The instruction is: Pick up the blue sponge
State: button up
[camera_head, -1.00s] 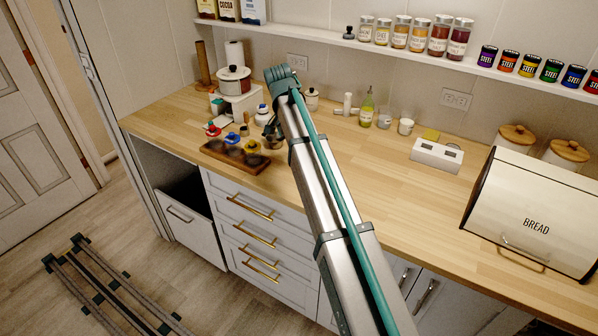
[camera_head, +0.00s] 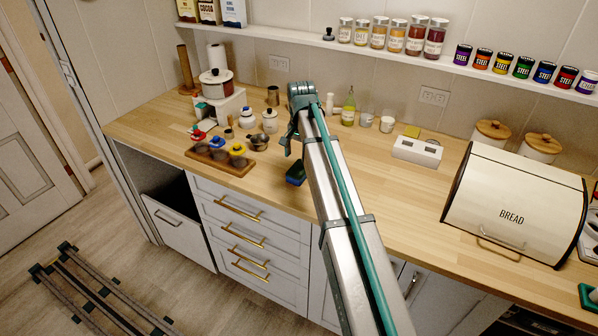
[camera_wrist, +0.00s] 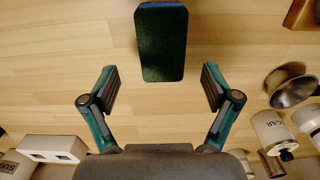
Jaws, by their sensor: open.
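The blue sponge (camera_head: 295,174) lies on the wooden counter near its front edge, just left of my arm in the head view. In the wrist view the sponge (camera_wrist: 162,45) shows a dark green upper face with a blue strip at the top of the frame. My gripper (camera_wrist: 158,76) is open and empty, with its fingers spread to either side of the near end of the sponge and apart from it. In the head view my gripper (camera_head: 291,138) is above the counter, partly hidden by my own arm.
A wooden tray (camera_head: 220,162) with colourful-topped items stands left of the sponge. A metal pan (camera_head: 263,143) and white canister (camera_head: 269,120) are behind it. A white two-slot appliance (camera_head: 417,151) and bread box (camera_head: 513,205) stand to the right. The counter around the sponge is clear.

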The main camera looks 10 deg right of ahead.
aim_at(300, 168)
jog(key=shift+a+f+p, duration=0.2)
jog(key=shift+f+p, duration=0.7)
jog(key=shift+f, duration=1.7)
jog(key=c, duration=0.8)
